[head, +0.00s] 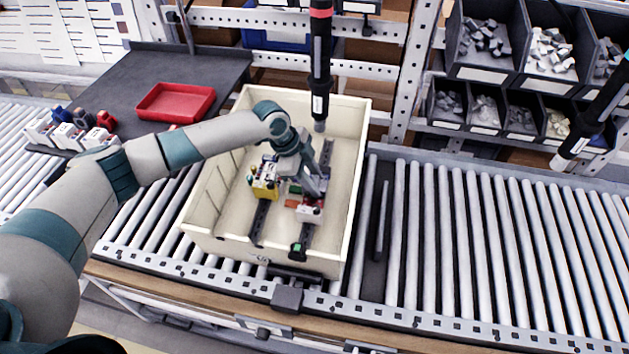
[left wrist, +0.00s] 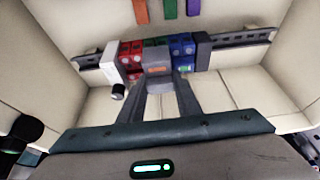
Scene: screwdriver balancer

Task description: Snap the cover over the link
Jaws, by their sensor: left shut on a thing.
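The piece is at the row of modules on the rail, in front of the grey-green block (left wrist: 156,43). A red block (left wrist: 131,47) and a blue block (left wrist: 182,45) flank it. Whether the piece touches the row is unclear. The link is not discernible. My right gripper is not in view.
The cream box (head: 212,232) stands on the roller conveyor (head: 450,240); its walls surround my gripper. A yellow module (head: 265,187) sits on the left rail (head: 260,222). A black screwdriver (head: 320,60) hangs over the box, another (head: 598,105) at right. A red tray (head: 175,103) lies back left.

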